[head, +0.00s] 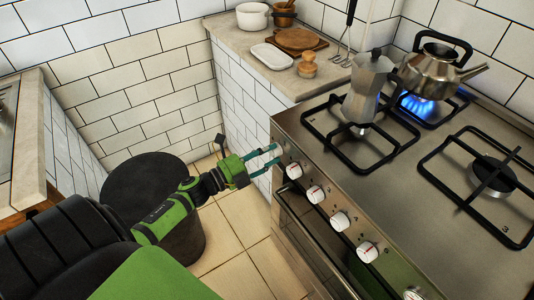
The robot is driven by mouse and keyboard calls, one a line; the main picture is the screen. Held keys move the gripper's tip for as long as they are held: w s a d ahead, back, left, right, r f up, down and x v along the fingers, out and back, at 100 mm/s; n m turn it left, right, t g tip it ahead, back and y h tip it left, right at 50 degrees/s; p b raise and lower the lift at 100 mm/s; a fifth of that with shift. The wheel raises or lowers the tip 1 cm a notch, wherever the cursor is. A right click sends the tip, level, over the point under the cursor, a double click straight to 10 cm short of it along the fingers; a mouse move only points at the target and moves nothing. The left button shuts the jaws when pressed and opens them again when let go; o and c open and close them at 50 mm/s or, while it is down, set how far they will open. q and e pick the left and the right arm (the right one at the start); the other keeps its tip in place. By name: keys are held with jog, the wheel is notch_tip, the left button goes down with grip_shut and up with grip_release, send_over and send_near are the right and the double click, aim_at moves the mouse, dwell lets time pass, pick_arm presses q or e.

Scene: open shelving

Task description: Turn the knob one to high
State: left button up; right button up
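The stove (400,185) has a row of several white knobs with red marks along its slanted front panel. The far-left knob (277,148) is partly hidden by my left gripper's fingertips. The second knob (294,170) and third knob (315,194) show clearly to its lower right. My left gripper (276,155) reaches in from the left with its teal fingers apart, at the far-left knob. I cannot tell whether the fingers touch it. Which knob is knob one cannot be read. My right gripper is not in view.
A blue flame (418,105) burns under the steel kettle (435,70) on the back burner. A moka pot (367,88) stands on the front-left burner. A counter (245,45) with dishes adjoins the stove. A dark round bin (155,190) stands on the floor below my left arm.

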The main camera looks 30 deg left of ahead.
pick_arm(q)
jog(key=o, duration=0.3)
jog(key=shift+r, duration=0.1)
jog(key=shift+o, duration=0.2)
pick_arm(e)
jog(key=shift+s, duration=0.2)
pick_arm(q)
jog(key=shift+s+a, duration=0.1)
jog(key=v, duration=1.1)
jog(key=shift+s, duration=0.4)
jog(key=shift+a, duration=0.15)
